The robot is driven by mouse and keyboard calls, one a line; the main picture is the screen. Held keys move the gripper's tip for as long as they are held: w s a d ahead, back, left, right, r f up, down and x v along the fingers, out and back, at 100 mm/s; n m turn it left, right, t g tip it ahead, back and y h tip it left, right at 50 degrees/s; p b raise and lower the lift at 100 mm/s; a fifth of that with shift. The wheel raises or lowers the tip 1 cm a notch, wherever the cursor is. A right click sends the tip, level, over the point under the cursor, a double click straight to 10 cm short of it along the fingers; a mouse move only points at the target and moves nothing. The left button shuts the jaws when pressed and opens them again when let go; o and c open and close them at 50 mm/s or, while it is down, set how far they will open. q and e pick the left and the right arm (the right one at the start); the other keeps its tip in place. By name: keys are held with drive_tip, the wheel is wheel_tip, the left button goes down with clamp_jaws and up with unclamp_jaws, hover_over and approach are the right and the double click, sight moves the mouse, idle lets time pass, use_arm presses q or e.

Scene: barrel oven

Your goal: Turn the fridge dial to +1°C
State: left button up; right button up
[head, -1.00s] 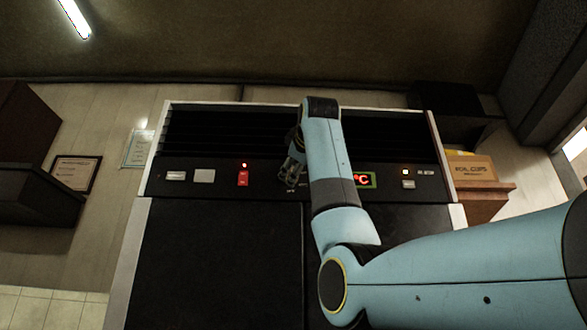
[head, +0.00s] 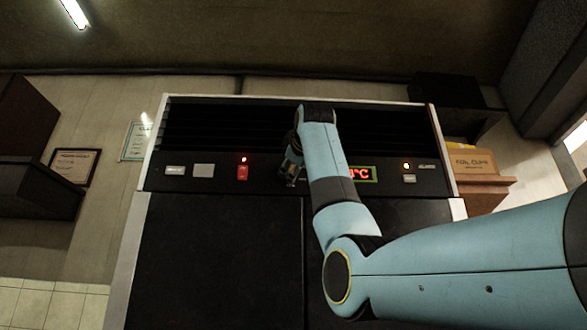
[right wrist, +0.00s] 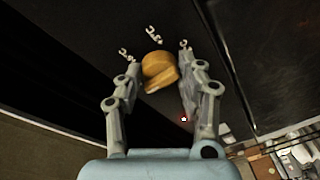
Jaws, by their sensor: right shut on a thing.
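The fridge (head: 215,255) stands in front of me with a black control panel across its upper front. The fridge dial (right wrist: 160,68) is a round brass-coloured knob with a raised grip, seen in the right wrist view; white markings surround its far side. My right gripper (head: 291,172) is at the panel, shut on the dial, with one finger on each side of it. In the head view my right arm and gripper hide the dial. The red display (head: 362,174) shows "°C" with part of a digit; its left part is hidden behind my arm. My left gripper is out of view.
A cardboard box (head: 471,161) sits on a shelf to the right. A dark shelf stands at the left.

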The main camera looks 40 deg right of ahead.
drive_tip(key=shift+m, duration=0.4)
drive_tip(key=m+h, duration=0.1)
drive_tip(key=m, duration=0.5)
drive_tip(key=m+h, duration=0.1)
drive_tip(key=m, duration=0.5)
drive_tip(key=m+h, duration=0.1)
drive_tip(key=m, duration=0.5)
drive_tip(key=shift+w+a+f+m+b, duration=0.25)
drive_tip(key=shift+a+f+m+b, duration=0.05)
drive_tip(key=shift+a+m, duration=0.1)
drive_tip(key=m, duration=0.5)
drive_tip(key=shift+r+g+h+p, duration=0.1)
drive_tip(key=shift+g+h+p, duration=0.2)
drive_tip(key=shift+h, duration=0.1)
drive_tip(key=shift+w+a+r+m+g+h+p, duration=0.15)
drive_tip(key=shift+m+g+p, duration=0.3)
drive_tip(key=shift+m, duration=2)
drive_tip(key=shift+s+d+m+g+h+p, duration=0.1)
drive_tip(key=shift+m+g+p, duration=0.35)
drive_tip(key=shift+m, duration=1.95)
drive_tip(key=shift+w+a+r+m+g+h+p, duration=0.15)
drive_tip(key=shift+m+p, duration=0.5)
drive_tip(key=shift+m, duration=1.8)
drive_tip(key=shift+s+f, duration=0.1)
drive_tip(key=shift+f, duration=0.05)
